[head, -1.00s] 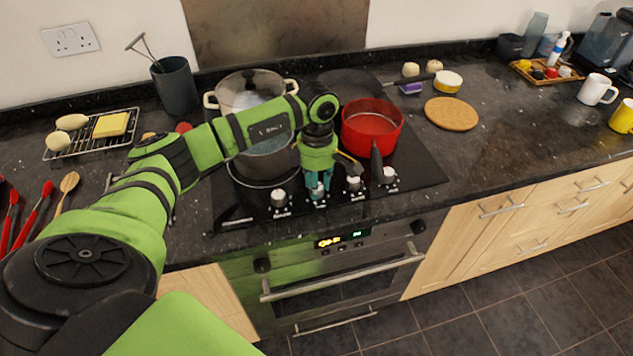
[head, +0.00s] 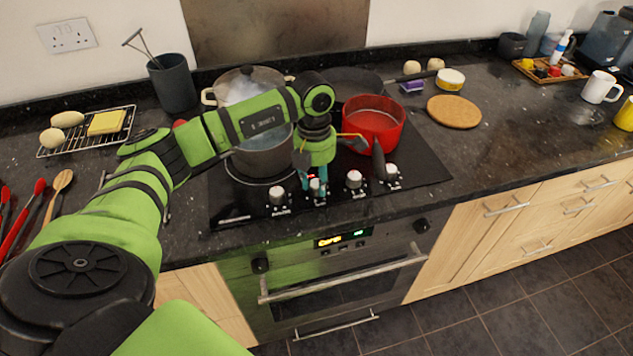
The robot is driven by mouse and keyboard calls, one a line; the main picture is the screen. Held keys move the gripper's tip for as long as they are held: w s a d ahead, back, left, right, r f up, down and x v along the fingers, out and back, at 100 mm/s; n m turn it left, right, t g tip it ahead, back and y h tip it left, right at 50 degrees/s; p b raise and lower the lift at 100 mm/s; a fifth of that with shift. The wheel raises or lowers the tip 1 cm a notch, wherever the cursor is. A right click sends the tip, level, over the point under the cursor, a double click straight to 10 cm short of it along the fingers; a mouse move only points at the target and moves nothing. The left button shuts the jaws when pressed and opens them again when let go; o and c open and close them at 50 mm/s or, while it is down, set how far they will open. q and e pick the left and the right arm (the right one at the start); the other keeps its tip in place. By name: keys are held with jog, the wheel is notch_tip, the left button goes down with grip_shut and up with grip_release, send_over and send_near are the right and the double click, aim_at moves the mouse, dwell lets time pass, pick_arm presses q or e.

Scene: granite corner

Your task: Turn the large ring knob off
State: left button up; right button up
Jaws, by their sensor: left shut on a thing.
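The black hob (head: 425,172) has a row of several pale knobs along its front edge. My left gripper (head: 316,187) reaches down onto the second knob from the left and is shut on it. Its teal fingertips hide most of that knob, so its pointer angle cannot be read. The first knob (head: 277,196) is to the left, and the third knob (head: 354,180) and the fourth knob (head: 391,171) are to the right, all untouched. I cannot tell from labels which one is the large ring knob. My right gripper is not in view.
A dark frying pan (head: 352,82) is behind. The oven (head: 340,280) is below.

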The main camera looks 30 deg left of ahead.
pick_arm(q)
jog(key=n+b, duration=0.1)
jog(key=n, duration=0.3)
jog(key=shift+s+f, duration=0.1)
jog(key=shift+f, duration=0.05)
jog(key=shift+n, duration=1.8)
jog(key=shift+n+b, duration=0.3)
jog(key=o, duration=1.1)
jog(key=shift+o, duration=0.2)
